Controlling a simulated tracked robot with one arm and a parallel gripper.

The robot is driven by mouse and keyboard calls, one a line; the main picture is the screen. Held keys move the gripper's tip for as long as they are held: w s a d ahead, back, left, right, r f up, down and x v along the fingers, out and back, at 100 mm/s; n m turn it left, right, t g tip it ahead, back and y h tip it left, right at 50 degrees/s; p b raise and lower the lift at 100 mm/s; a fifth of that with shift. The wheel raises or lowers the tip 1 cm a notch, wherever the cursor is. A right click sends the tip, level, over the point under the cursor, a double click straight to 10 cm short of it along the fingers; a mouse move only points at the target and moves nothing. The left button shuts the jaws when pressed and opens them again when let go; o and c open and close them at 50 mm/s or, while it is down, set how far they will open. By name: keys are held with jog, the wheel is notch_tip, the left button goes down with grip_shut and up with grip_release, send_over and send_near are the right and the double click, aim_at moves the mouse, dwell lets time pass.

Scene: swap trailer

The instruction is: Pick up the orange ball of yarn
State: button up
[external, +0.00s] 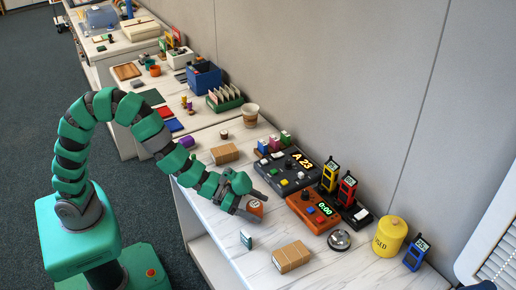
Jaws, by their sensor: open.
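My gripper (256,203) is open, low over the near white table. A small orange-brown thing with a white patch (255,208) shows at its fingertips, partly hidden by them. I cannot tell whether it is the ball of yarn, or whether the fingers touch it. Another small orange thing (155,70) sits on the farther table, too small to tell its kind. No ball of yarn is clearly recognisable in this view.
Right of my gripper stand a dark console (289,172), an orange timer box (314,211), a silver bell (339,240) and a yellow canister (389,237). The front table edge is clear.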

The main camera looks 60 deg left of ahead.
jog(key=shift+x, duration=0.75)
jog(key=c, duration=1.1)
